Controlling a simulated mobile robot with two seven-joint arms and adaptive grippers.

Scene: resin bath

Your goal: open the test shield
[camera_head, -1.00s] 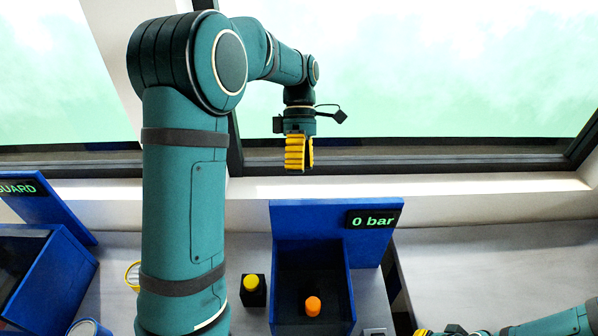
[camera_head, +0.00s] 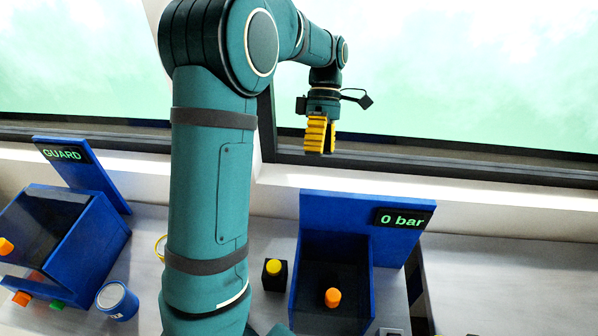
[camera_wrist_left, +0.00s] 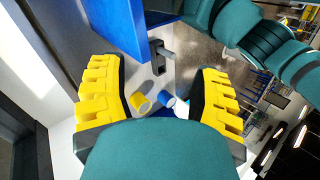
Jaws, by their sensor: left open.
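A blue box with a "0 bar" display (camera_head: 402,218) stands low in the head view, right of my left arm. An orange knob (camera_head: 332,297) shows at its dark front; I cannot tell for sure whether this front is the test shield. Another blue box, with a "GUARD" display (camera_head: 65,154), has a dark panel (camera_head: 40,225) and an orange knob (camera_head: 5,246) at the left edge. My left gripper (camera_head: 318,150) is open and empty, pointing down, high above the "0 bar" box and apart from it. In the wrist view its yellow fingers (camera_wrist_left: 158,75) stand wide apart. My right gripper is out of view.
A black block with a yellow button (camera_head: 273,267) stands left of the "0 bar" box. A blue can (camera_head: 117,300) stands near the "GUARD" box, beside orange and green buttons (camera_head: 57,305). The window ledge (camera_head: 460,205) runs behind. Bare grey tabletop (camera_head: 480,270) lies at the right.

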